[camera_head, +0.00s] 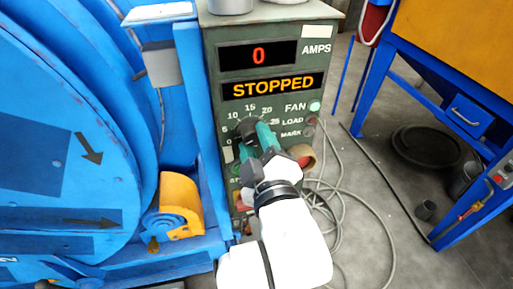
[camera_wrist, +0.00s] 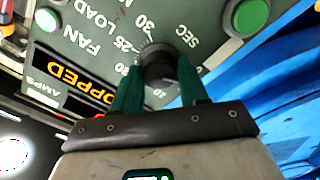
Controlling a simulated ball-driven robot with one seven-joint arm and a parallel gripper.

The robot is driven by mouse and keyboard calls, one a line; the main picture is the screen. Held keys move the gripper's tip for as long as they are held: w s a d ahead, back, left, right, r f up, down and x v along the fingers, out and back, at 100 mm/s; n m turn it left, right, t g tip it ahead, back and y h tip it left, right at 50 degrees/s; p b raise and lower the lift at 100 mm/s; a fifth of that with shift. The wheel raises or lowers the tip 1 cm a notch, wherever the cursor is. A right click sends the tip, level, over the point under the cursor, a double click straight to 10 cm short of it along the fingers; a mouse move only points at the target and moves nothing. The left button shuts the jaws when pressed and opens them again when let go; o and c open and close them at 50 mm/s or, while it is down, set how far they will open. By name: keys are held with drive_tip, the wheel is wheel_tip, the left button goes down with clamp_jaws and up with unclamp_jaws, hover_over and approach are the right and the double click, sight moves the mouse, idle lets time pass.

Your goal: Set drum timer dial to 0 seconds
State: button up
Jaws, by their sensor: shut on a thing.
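The drum timer dial (camera_head: 246,127) is a black round knob on the grey-green control panel, with a scale from 5 to 25 showing around it in the head view. My gripper (camera_head: 254,138) has its two teal fingers on either side of the knob, shut on it. The dial also shows in the wrist view (camera_wrist: 157,60), between the fingers.
The panel's displays read "0" AMPS (camera_head: 258,55) and "STOPPED" (camera_head: 272,86). A lit green FAN lamp (camera_head: 315,106) and a red button with a yellow surround (camera_head: 303,158) are close right. The large blue drum (camera_head: 60,130) stands left. Grey cable loops (camera_head: 345,180) lie on the floor.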

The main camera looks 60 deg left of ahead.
drive_tip(key=shift+f+n, duration=0.2)
drive_tip(key=shift+n, duration=0.4)
drive_tip(key=o, duration=1)
drive_tip(key=shift+r, duration=0.15)
drive_tip(key=shift+o, duration=0.2)
drive_tip(key=v, duration=1)
drive_tip(key=shift+d, duration=0.4)
drive_tip(key=shift+s, duration=0.1)
